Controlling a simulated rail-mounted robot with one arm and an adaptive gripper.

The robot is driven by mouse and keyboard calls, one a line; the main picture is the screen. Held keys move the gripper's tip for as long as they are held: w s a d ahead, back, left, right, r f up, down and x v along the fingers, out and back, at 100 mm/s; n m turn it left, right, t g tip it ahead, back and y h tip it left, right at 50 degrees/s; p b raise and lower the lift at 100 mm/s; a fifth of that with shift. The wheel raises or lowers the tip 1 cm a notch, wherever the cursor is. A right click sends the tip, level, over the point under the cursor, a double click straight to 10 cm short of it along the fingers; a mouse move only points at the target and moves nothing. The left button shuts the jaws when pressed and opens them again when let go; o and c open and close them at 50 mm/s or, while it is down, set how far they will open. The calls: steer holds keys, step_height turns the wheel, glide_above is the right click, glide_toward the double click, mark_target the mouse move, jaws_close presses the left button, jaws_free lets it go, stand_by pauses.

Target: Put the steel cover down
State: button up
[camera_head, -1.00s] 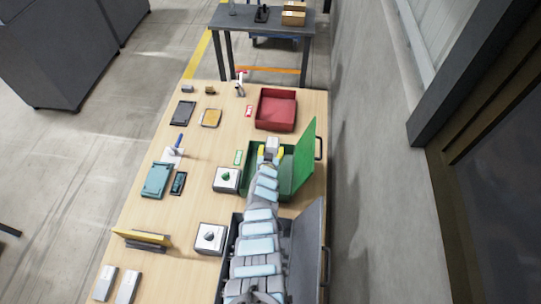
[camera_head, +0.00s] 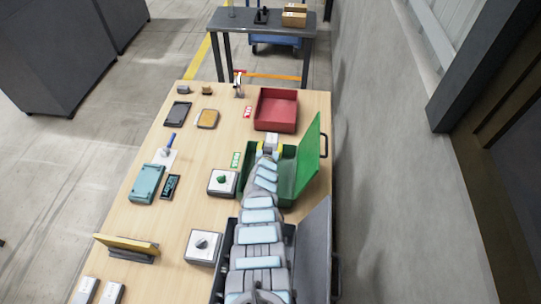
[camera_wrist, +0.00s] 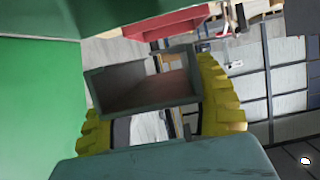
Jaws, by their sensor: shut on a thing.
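My gripper (camera_head: 269,150), with yellow fingertips, is shut on the steel cover (camera_head: 271,139), a small light grey box shape. In the wrist view the cover (camera_wrist: 108,84) is a hollow, dark grey open-ended box between the yellow fingers (camera_wrist: 160,112). The gripper and cover are over the far end of the green box (camera_head: 287,197), whose green lid (camera_head: 308,160) stands open at the right. The wrist view shows green surfaces along its left and top. I cannot tell whether the cover touches anything below. My arm hides part of the green box.
A red bin (camera_head: 276,110) stands just beyond the green box. A grey box with a raised lid (camera_head: 314,250) is nearer, partly under my arm. Two switch boxes (camera_head: 221,182) (camera_head: 203,247) stand left of the boxes. Tools and small cases occupy the table's left side; bare wood lies between.

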steer(key=shift+w+f+b, duration=0.2)
steer(key=shift+b, duration=0.1)
steer(key=shift+w+f+b, duration=0.25)
steer(key=shift+f+b, duration=0.2)
steer(key=shift+b, duration=0.3)
steer(key=shift+f+b, duration=1.2)
steer(key=shift+f, duration=0.05)
steer(key=shift+f+b, duration=0.35)
steer(key=shift+f, duration=0.2)
steer(key=o, duration=1.2)
steer(key=shift+r, duration=0.1)
